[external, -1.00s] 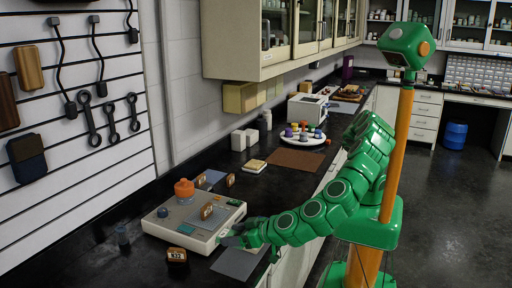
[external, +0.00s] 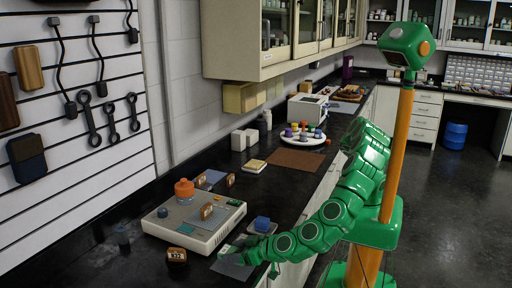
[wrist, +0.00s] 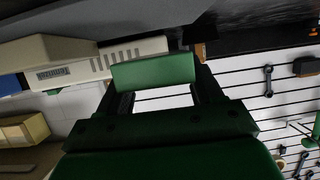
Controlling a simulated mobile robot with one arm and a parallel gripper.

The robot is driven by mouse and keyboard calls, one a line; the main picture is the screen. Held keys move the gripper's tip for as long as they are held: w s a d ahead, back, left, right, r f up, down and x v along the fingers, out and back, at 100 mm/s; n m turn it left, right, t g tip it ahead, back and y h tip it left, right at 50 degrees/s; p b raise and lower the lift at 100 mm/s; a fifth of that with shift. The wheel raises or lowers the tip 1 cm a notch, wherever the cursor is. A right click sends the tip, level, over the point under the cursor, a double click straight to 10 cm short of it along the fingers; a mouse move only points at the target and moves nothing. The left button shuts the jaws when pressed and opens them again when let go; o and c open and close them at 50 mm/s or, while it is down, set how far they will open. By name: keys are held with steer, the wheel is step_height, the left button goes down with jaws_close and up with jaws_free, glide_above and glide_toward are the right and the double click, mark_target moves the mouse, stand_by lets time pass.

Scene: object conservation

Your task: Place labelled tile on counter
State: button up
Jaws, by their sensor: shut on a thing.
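My gripper (external: 232,249) is low over the front edge of the black counter (external: 130,262), just above a grey mat (external: 232,270). A brown labelled tile (external: 177,257) stands upright on the counter to the left of the mat. Another brown labelled tile (external: 207,212) stands on the pale instrument, and a third (external: 230,180) stands on the counter behind it.
The pale flat instrument (external: 180,236) with an orange-topped jar (external: 185,189) is close behind my gripper. A blue block (external: 262,223) sits on a small grey base to the right. A brown mat (external: 297,160) and a round white tray (external: 304,140) lie farther back.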

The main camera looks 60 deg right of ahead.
steer(key=shift+f, duration=1.4)
steer(key=shift+f, duration=0.1)
steer(key=o, duration=1.3)
steer(key=shift+f, duration=0.1)
steer(key=shift+s, duration=0.1)
steer(key=shift+v, duration=3.8)
